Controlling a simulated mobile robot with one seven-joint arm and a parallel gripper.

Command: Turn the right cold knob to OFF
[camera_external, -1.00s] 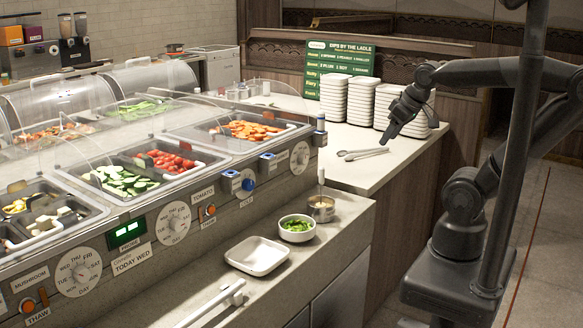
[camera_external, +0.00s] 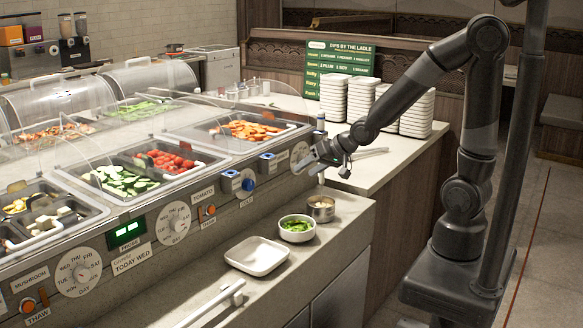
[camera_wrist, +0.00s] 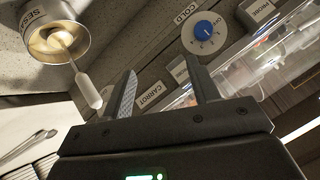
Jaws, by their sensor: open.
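The blue cold knob (camera_external: 248,185) is on the sloped front panel, above a COLD label. In the wrist view the blue knob (camera_wrist: 203,29) sits on a round white dial near the top, with the COLD label beside it. My gripper (camera_external: 302,166) is at the panel's right end, to the right of the knob and apart from it. In the wrist view my gripper (camera_wrist: 160,74) is open with nothing between its fingers, and the knob lies beyond the right finger. The pointer's exact setting is too small to read.
A sesame cup (camera_wrist: 52,42) with a ladle is close to the left finger; the cup (camera_external: 321,209) stands on the ledge near a bowl of greens (camera_external: 297,228) and a white dish (camera_external: 256,256). Plate stacks (camera_external: 416,113) stand on the back counter. A clear guard (camera_wrist: 255,65) lies right of the fingers.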

